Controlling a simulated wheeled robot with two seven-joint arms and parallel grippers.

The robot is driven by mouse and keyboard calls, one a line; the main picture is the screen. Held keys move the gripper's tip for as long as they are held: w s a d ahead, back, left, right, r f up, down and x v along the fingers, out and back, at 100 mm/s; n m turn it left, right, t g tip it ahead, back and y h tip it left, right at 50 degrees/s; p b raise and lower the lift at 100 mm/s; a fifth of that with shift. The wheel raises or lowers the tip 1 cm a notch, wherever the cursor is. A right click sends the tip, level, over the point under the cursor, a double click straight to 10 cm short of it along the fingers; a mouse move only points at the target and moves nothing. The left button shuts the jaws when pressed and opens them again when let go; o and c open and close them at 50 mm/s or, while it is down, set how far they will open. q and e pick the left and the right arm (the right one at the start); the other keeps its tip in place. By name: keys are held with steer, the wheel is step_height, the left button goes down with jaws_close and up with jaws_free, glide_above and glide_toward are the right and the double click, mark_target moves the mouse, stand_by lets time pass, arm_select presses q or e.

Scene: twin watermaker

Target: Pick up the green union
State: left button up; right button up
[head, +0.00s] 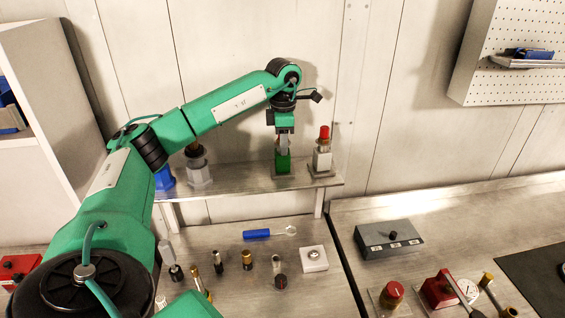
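The green union (283,163) is upright on a small flat base on the metal shelf against the back wall. My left arm reaches in from the left. Its gripper (282,148) points straight down at the top of the green union. The fingertips are at the union's upper end and partly hide it. The fingers are too small in the view to tell whether they are open or closed on it. My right gripper is not in view.
On the shelf (240,181), a white fitting with a red top (323,150) stands close right of the green union. A pale fitting (198,172) and a blue one (165,178) stand left. Several small fittings and a blue-handled tool (257,234) lie on the bench below.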

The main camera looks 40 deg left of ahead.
arm_select(q)
jaws_close()
steer(key=shift+r, duration=0.1)
stand_by(1.0)
